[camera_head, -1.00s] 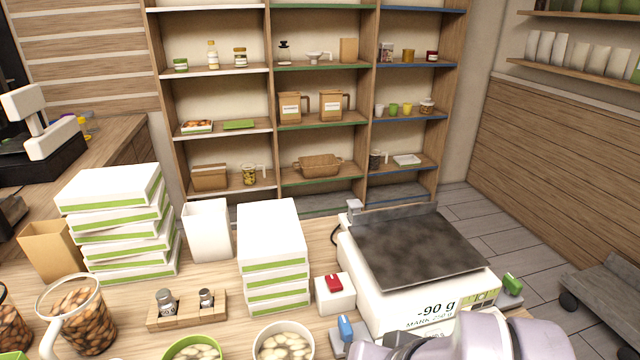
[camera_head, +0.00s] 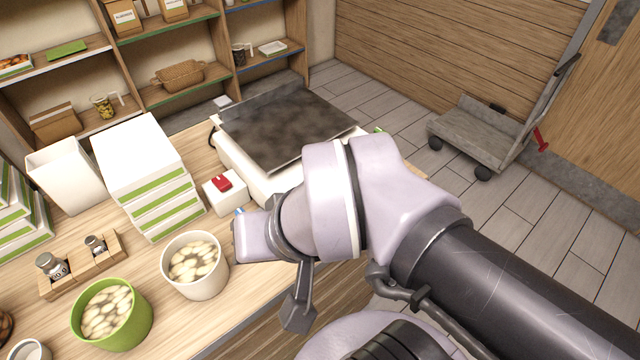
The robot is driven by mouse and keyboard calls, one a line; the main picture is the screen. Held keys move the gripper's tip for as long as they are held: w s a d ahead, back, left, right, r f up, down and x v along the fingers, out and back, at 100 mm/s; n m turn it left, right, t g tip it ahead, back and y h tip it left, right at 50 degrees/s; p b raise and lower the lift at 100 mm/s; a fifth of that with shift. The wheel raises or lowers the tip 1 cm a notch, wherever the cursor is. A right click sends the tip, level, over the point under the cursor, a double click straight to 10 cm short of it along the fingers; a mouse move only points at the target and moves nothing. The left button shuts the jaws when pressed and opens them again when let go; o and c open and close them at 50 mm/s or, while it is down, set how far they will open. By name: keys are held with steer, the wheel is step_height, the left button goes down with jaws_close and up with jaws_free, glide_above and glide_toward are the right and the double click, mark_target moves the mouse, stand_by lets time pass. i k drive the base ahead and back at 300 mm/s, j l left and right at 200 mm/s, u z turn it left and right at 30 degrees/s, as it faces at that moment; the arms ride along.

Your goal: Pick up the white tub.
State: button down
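A white tub (camera_head: 208,282) filled with pale, nut-like pieces stands upright on the wooden counter, left of my arm. A green tub (camera_head: 128,322) with similar contents stands just left of it. My arm reaches in from the lower right. A dark finger-like part of my gripper (camera_head: 298,308) hangs below the wrist, near the counter's front edge. The wrist hides the rest, so I cannot tell its opening. I see nothing held.
Behind the white tub are a stack of white-and-green boxes (camera_head: 140,165), a tall white container (camera_head: 66,178) and a white block with a red top (camera_head: 225,194). A shaker rack (camera_head: 82,264) is at left. A cart (camera_head: 475,135) is on the floor.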

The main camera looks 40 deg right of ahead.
mark_target(195, 263)
steer(key=k+l+z, duration=0.35)
steer(key=j+u, duration=0.15)
steer(key=u, duration=0.85)
steer(key=i+l+u, duration=0.1)
steer(key=i, duration=0.25)
